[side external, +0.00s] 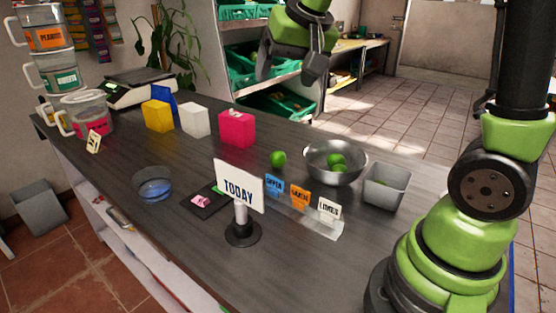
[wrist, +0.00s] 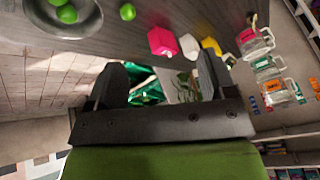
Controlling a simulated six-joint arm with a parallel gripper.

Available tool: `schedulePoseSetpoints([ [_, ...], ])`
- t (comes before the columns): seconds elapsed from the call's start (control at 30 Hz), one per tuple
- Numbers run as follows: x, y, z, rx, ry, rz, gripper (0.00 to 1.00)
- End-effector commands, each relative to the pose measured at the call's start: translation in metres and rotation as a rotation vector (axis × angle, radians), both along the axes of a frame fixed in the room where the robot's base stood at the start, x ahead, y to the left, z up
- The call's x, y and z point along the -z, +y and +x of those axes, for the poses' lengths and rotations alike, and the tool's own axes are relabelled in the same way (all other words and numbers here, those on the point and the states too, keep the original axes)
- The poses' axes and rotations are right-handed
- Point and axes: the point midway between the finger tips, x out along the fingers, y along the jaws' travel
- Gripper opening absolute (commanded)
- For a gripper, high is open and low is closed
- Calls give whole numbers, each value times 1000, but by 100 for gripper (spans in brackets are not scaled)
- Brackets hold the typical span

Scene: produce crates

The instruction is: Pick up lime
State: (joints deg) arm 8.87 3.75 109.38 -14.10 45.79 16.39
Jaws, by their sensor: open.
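A green lime (side external: 278,158) lies on the dark table, just left of a metal bowl (side external: 316,171). Two more limes (side external: 335,159) sit inside the bowl. The wrist view shows the single lime (wrist: 127,12) near its top edge, with the bowl (wrist: 85,24) and its limes at the top left. My gripper (side external: 289,66) is high above the far side of the table, well away from the limes. In the wrist view my gripper (wrist: 160,64) has its fingers wide apart with nothing between them.
A grey bin (side external: 385,190) stands right of the bowl. A TODAY sign (side external: 239,187) and small label cards (side external: 300,196) stand in front of the lime. Pink (side external: 237,128), white (side external: 195,119) and yellow (side external: 157,116) boxes stand to the left.

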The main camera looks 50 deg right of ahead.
Motion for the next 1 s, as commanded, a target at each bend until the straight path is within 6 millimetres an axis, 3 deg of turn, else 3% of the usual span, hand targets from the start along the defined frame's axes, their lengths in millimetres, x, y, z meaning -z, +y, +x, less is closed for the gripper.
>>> schedulePoseSetpoints([
  [0.03, 14, -13, 18, 30, 27, -10, 77],
  [0.2, 65, -55, 69, 127, 81, -49, 77],
  [0.4, 139, -101, 104, 219, 134, -85, 77],
  [0.6, 187, -125, 114, 266, 160, -105, 77],
  [1.0, 235, -141, 125, 275, 166, -108, 77],
])
